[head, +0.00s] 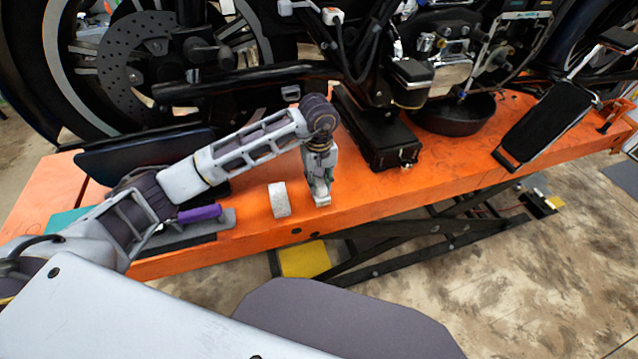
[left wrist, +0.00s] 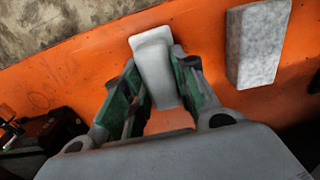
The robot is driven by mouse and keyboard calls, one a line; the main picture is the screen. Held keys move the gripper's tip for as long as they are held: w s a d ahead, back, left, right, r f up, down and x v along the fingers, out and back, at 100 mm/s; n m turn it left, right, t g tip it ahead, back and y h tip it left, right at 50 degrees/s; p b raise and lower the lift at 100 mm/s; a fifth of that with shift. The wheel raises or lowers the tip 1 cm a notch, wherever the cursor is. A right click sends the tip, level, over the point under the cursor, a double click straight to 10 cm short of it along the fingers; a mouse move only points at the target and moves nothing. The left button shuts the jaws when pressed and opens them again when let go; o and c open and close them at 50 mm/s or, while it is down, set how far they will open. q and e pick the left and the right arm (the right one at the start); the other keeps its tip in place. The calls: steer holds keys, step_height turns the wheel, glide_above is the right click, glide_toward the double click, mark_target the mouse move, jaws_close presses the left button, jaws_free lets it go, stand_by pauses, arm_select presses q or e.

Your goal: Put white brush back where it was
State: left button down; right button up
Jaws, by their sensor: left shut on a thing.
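The white brush (left wrist: 155,62) is between the fingers of my left gripper (left wrist: 160,88), which is shut on it, in the left wrist view. In the head view my left gripper (head: 320,184) points down at the front part of the orange platform (head: 350,197). The brush's pale end (head: 322,201) shows just below the fingers there. It is close to the platform; I cannot tell whether it touches. The fingers hide part of the brush. My right gripper is not in view.
A speckled grey-white block (head: 278,199) stands just left of the gripper. A purple-handled tool (head: 200,213) lies further left on a grey piece. A black box (head: 380,132) and round black pan (head: 458,116) are behind, to the right. A motorcycle stands over the platform.

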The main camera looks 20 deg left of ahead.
arm_select(q)
steer(key=shift+f, duration=0.5)
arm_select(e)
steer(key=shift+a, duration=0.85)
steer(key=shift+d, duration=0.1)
arm_select(q)
steer(key=shift+f, duration=0.15)
steer(key=c, duration=1.1)
jaws_free()
steer(key=shift+c, duration=0.2)
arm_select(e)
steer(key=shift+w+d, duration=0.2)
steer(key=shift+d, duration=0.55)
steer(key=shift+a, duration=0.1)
